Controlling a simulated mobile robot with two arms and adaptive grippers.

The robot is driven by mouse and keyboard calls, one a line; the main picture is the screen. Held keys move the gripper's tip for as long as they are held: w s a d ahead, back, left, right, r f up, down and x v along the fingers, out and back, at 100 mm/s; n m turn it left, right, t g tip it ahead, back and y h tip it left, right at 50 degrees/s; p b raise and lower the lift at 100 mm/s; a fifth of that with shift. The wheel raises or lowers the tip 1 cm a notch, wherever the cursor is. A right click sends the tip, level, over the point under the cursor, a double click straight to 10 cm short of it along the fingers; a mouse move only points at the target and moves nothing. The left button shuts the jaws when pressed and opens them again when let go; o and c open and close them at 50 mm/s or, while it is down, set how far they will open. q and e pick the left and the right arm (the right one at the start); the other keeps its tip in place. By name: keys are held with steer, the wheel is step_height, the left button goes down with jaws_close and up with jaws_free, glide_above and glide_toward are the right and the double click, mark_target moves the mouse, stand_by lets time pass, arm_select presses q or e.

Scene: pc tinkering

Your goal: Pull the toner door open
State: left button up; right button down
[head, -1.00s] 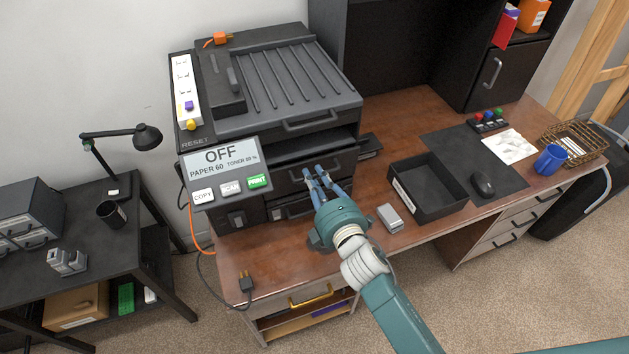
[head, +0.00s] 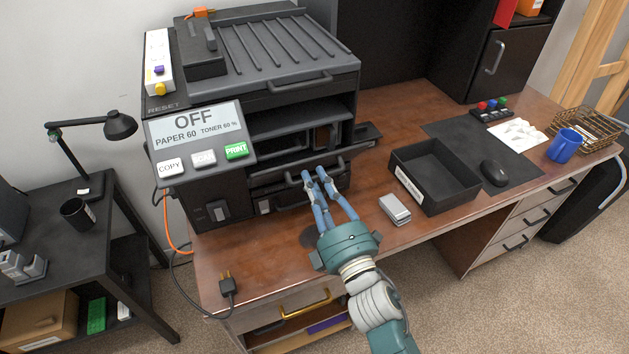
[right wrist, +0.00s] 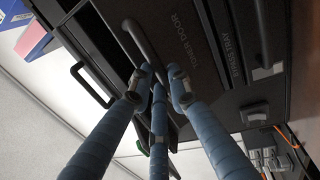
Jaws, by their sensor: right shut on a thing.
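The black printer (head: 255,110) stands on the wooden desk, its screen reading OFF. Its toner door (head: 335,158) is tilted outward at the front, with a dark opening showing above it. My right gripper (head: 313,178) is shut on the toner door handle (right wrist: 140,42). In the right wrist view the blue fingers meet at the handle, beside the TONER DOOR lettering. My left gripper is not in view.
A black open tray (head: 435,178) and a small grey box (head: 395,209) lie to the right of my right gripper. A loose plug (head: 227,284) lies at the desk's front left. A mouse (head: 494,173) and blue mug (head: 566,145) are further right.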

steer(key=shift+s+d+f, duration=0.1)
steer(key=shift+s+f, duration=0.05)
steer(key=shift+f, duration=0.35)
steer(key=c, duration=1.8)
jaws_free()
steer(key=shift+o, duration=0.8)
steer(key=v, duration=1.1)
steer(key=shift+s, duration=0.35)
